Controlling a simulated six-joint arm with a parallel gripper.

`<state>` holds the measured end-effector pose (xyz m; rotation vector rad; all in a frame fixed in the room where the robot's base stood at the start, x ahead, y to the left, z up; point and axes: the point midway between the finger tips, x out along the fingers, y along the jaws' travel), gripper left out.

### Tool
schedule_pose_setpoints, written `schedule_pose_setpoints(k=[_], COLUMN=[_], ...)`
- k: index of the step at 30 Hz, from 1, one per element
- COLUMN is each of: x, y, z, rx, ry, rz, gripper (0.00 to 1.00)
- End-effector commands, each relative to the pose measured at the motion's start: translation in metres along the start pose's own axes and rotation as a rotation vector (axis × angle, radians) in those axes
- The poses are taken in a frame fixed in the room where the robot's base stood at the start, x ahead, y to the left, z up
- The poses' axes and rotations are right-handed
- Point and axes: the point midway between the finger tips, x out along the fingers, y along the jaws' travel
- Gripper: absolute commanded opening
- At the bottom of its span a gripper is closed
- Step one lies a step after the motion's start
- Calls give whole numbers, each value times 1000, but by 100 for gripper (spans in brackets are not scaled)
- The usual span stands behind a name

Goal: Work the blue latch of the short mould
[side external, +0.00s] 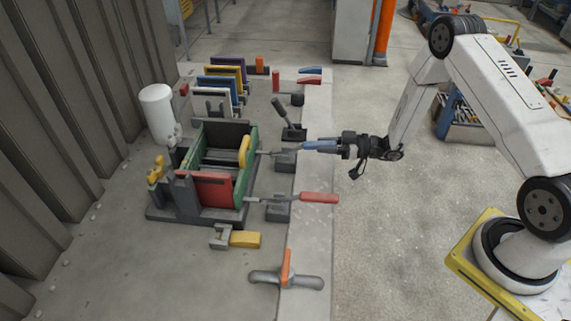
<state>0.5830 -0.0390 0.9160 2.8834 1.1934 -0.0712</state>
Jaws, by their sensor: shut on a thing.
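The short mould (221,176) stands on the bench at the left, with a green side wall, a red front panel and a yellow rounded piece at its right end. The blue latch (321,146) is a lever with a blue handle, and its thin rod runs left toward the mould's right side. My gripper (343,147) is shut on the right end of the blue handle. The jaws hide that end of the handle. A latch with a red handle (319,198) lies nearer the camera, roughly parallel to the blue one, apart from my gripper.
A black upright lever (284,113) stands just behind the blue latch. Several coloured panels (223,84) stand in a rack at the back. A white cylinder (158,112) is left of the mould. An orange-handled tool (286,269) lies in front.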

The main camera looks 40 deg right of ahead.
Motion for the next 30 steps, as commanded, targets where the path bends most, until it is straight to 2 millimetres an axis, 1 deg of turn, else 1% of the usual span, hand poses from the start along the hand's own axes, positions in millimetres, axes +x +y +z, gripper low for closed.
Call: schedule_pose_setpoints(k=[14,15,17,18,30], x=[-1,-1,-1,-1,-3], y=[2,2,2,1,0], z=[0,0,0,0,1], rx=[-2,-2,-1,-1,1], ry=[17,17,16,16,13], rz=[4,3,3,2,1], gripper=[0,48,67,71,71])
